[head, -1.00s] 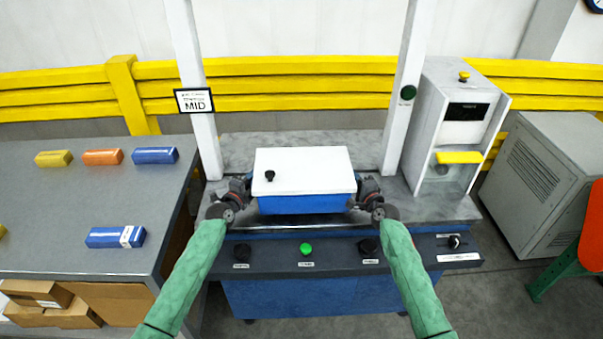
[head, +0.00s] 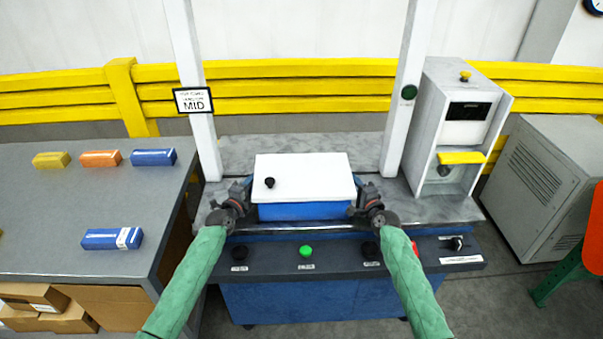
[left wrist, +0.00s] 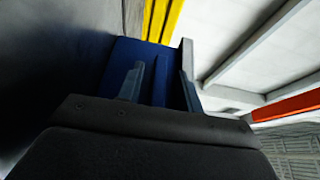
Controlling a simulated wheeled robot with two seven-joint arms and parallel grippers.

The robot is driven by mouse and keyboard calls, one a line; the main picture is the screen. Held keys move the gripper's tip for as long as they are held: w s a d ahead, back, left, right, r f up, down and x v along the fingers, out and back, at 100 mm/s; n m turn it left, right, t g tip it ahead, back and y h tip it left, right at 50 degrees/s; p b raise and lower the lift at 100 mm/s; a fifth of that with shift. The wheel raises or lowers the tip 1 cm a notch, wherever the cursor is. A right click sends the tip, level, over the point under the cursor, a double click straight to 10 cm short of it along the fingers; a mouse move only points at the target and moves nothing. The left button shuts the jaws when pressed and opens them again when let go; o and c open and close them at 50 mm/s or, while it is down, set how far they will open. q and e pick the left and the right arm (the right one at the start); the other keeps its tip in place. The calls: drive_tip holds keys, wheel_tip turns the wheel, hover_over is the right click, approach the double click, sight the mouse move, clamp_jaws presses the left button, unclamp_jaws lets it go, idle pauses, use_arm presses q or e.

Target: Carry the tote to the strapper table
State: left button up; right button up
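The tote (head: 305,210) is a blue box with a white top that carries a small black knob. It sits level on the grey strapper table (head: 290,150), between two white posts and near the front edge. My left gripper (head: 247,193) is at its left end, with its fingers apart on either side of a thin blue part of the tote in the left wrist view (left wrist: 160,85); gaps show beside that part. My right gripper (head: 358,194) is at its right end; its fingertips are too small to judge.
A dark control panel (head: 335,255) with a green button runs along the front. A grey-white unit (head: 450,135) stands at the right. A grey table (head: 60,210) with yellow, orange and blue boxes is at the left. A yellow rail (head: 290,85) runs behind.

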use_arm(q)
drive_tip(key=v, duration=0.7)
drive_tip(key=shift+s, duration=0.2)
drive_tip(key=shift+s+a, duration=0.15)
drive_tip(key=shift+s, duration=0.05)
use_arm(e)
drive_tip(key=shift+s, duration=0.1)
drive_tip(key=v, duration=1.1)
drive_tip(key=shift+s+d, duration=0.1)
drive_tip(key=shift+s, duration=0.3)
use_arm(q)
drive_tip(key=shift+s+f, duration=0.1)
use_arm(e)
drive_tip(key=shift+f, duration=0.1)
